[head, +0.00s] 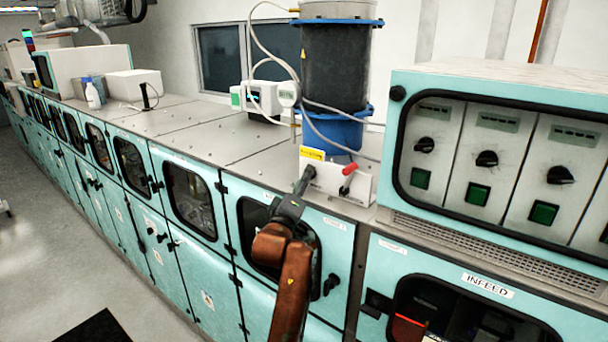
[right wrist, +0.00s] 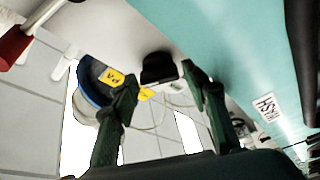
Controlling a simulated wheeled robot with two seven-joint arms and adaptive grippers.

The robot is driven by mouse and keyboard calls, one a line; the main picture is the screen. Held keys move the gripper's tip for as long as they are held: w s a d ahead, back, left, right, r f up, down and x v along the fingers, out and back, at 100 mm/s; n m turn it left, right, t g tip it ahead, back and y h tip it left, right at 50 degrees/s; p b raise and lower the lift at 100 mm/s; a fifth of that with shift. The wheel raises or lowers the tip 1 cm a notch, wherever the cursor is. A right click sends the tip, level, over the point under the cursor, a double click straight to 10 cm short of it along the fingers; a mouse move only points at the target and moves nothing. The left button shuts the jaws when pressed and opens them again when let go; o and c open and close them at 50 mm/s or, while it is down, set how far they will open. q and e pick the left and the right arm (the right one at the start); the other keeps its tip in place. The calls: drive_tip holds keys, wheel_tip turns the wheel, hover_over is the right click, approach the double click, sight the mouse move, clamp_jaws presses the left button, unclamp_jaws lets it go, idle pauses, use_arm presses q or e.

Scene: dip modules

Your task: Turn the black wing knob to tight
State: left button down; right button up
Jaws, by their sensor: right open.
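The black wing knob (right wrist: 158,68) shows in the right wrist view, on the pale face of a small box, between and just beyond my fingertips. I cannot tell whether the fingers touch it. My right gripper (right wrist: 159,80) is open, with one dark green finger to each side of the knob. In the head view my right gripper (head: 305,176) is in front of the white box (head: 338,183) on the machine's top front edge, and it hides the knob there. The knob's markings cannot be read. My left gripper is not in view.
A red-handled lever (head: 348,169) sits on the box just right of my gripper; its red handle (right wrist: 12,45) is at the wrist view's left edge. A dark tank with a blue base (head: 335,131) stands behind. A control panel (head: 490,160) with several knobs is at right.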

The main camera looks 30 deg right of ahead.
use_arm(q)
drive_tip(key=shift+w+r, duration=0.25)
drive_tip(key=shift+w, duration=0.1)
use_arm(e)
drive_tip(key=shift+w+d+r, duration=0.1)
drive_tip(key=shift+w+d, duration=0.1)
drive_tip(key=shift+w, duration=0.05)
drive_tip(key=c, duration=0.9)
drive_tip(key=shift+o, duration=0.2)
